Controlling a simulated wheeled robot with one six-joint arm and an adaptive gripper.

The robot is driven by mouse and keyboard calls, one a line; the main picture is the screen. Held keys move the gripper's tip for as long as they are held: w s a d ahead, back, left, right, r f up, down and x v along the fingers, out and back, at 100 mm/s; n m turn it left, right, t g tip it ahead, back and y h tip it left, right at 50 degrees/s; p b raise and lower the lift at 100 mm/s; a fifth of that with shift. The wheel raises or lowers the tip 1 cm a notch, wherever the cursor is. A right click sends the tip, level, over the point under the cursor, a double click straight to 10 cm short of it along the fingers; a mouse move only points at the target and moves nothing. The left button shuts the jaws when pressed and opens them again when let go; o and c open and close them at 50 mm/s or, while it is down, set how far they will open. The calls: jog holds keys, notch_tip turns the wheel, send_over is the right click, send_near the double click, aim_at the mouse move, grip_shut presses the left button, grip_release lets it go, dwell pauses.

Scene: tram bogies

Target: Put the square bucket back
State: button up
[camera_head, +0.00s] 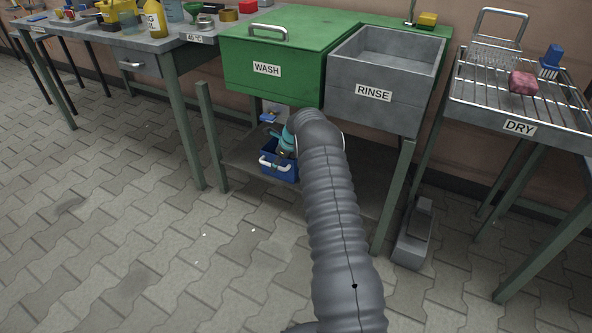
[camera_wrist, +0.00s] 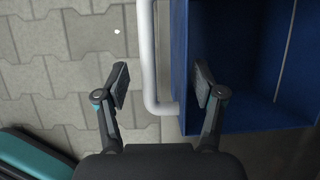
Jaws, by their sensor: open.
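The square bucket (camera_head: 279,163) is blue with a white handle. It sits on the low shelf under the wash basin, and my arm partly hides it in the head view. In the wrist view the bucket (camera_wrist: 258,65) fills the right side, with its open inside visible. Its white handle (camera_wrist: 148,55) stands off the bucket's left wall. My gripper (camera_wrist: 161,83) is open, one finger left of the handle and the other at the bucket's near wall, so the handle lies between the fingers. Whether the fingers touch anything I cannot tell.
The green wash basin (camera_head: 275,65) and grey rinse basin (camera_head: 385,80) stand above the shelf (camera_head: 240,160). Table legs flank the shelf. A grey pedal-like block (camera_head: 412,240) is on the floor at right. The drying rack (camera_head: 515,95) is further right. Paved floor in front is clear.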

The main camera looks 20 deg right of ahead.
jog(key=s+d, duration=0.5)
jog(key=s, duration=0.2)
jog(key=shift+s, duration=0.15)
jog(key=shift+o, duration=0.2)
jog(key=o, duration=0.6)
jog(key=shift+c, duration=0.2)
jog(key=s+d+r, duration=0.1)
jog(key=s+d, duration=0.6)
jog(key=s, duration=0.3)
jog(key=shift+s, duration=0.1)
